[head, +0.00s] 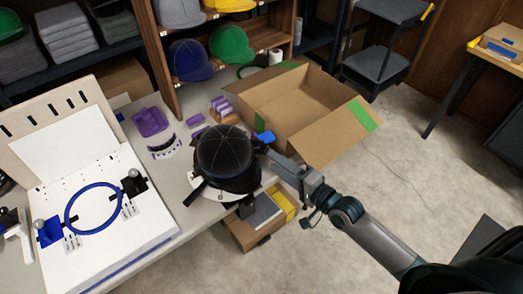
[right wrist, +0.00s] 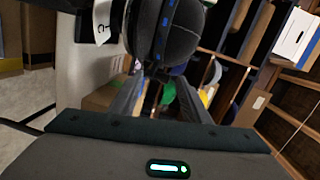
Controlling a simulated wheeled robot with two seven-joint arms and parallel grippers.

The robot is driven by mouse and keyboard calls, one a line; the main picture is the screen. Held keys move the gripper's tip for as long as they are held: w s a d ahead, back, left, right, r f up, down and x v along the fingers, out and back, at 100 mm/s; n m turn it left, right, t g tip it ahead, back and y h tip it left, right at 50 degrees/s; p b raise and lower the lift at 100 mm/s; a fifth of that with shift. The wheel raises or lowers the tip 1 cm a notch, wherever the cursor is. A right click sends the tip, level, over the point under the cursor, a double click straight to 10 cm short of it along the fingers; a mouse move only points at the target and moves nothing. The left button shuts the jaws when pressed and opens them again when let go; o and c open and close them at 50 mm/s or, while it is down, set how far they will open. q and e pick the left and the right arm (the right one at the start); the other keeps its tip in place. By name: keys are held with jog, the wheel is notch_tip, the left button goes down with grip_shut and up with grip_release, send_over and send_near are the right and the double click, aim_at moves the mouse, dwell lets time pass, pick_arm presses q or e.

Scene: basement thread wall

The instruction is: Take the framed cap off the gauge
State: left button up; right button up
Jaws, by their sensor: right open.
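The black cap (head: 223,152) sits crown up on the gauge (head: 208,192), a dark and pale stand near the table's front edge. The cap hides most of the gauge. In the right wrist view the cap (right wrist: 172,35) fills the top middle, with a dark band dotted in blue along it. My right gripper (head: 264,147) is at the cap's right side, open, its fingers pointing toward the cap. In the right wrist view, the gap between the fingers (right wrist: 157,92) lies just below the cap; contact cannot be told. My left gripper is not in view.
An open cardboard box (head: 300,100) stands right behind my right gripper. A white board with a blue ring (head: 93,208) lies at the left. Purple parts (head: 150,121) lie behind the cap. Shelves with caps (head: 190,58) stand at the back. A lower box (head: 250,236) is below the table edge.

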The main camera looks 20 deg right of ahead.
aim_at(261, 152)
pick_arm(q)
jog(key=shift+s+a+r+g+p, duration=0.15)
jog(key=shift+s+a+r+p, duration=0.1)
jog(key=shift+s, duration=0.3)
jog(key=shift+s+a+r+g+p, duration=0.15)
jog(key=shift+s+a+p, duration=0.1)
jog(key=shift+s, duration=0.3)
pick_arm(e)
jog(key=x, duration=0.7)
jog(key=shift+c, duration=0.3)
jog(key=c, duration=1)
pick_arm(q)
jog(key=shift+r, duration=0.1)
pick_arm(e)
jog(key=shift+r, duration=0.25)
